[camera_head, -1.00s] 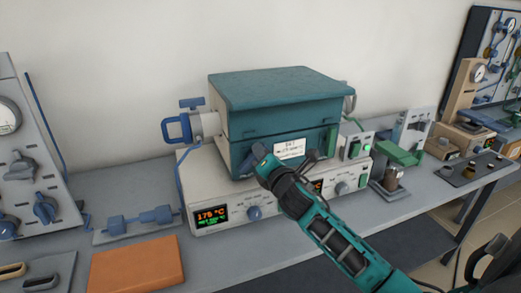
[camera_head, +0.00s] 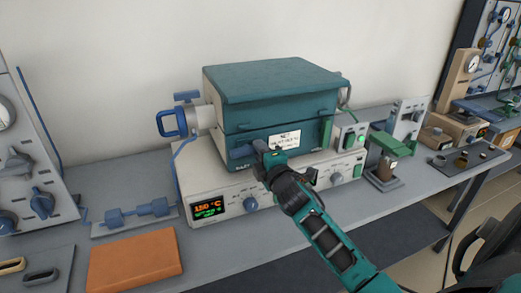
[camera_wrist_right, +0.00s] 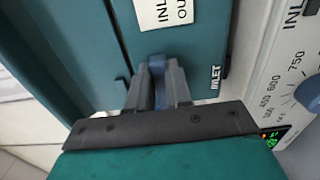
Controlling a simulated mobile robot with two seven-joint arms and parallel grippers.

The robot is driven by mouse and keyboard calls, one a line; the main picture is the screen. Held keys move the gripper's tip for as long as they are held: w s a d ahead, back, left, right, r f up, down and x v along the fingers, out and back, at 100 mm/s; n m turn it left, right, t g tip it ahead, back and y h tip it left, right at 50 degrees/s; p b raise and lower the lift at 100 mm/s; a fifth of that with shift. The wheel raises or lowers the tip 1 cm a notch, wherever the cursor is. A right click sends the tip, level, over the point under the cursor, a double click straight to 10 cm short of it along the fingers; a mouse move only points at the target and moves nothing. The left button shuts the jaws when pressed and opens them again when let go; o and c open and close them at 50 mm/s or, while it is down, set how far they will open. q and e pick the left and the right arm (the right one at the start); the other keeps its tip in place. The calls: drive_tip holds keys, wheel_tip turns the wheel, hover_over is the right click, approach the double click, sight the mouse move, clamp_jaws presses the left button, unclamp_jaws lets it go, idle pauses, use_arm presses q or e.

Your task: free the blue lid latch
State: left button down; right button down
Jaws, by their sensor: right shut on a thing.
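The teal furnace box with its lid (camera_head: 270,85) sits on a pale control base. A blue lid latch (camera_head: 241,152) is on its front face, below and left of a white label. My right gripper (camera_head: 262,150) is at this latch. In the right wrist view, the gripper (camera_wrist_right: 158,88) has both fingers closed around the blue latch (camera_wrist_right: 157,66), close against the teal front. The fingers hide part of the latch. The lid looks down. My left gripper is not in view.
The control base (camera_head: 225,188) has a lit display and knobs. A blue handle (camera_head: 172,123) sticks out at the furnace's left. An orange block (camera_head: 135,262) lies at the front left. A green-topped stand (camera_head: 388,150) is to the right.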

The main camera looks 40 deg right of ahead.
idle(0.5)
drive_tip(key=c, duration=1)
unclamp_jaws()
drive_tip(key=shift+c, duration=0.2)
drive_tip(key=v, duration=1.3)
drive_tip(key=shift+d+f, duration=0.1)
drive_tip(key=s+a+f+m+g+y, duration=0.3)
drive_tip(key=s+a+f+m, duration=0.3)
drive_tip(key=a+f, duration=0.2)
drive_tip(key=s+a+f+m+g+y, duration=0.3)
drive_tip(key=s+a+f+m, duration=0.3)
drive_tip(key=a+f, duration=0.3)
wheel_tip(320, 180, down, 4)
drive_tip(key=shift+s+f+m+g+y, duration=0.25)
drive_tip(key=shift+s+m+g+y, duration=0.05)
drive_tip(key=shift+m, duration=0.1)
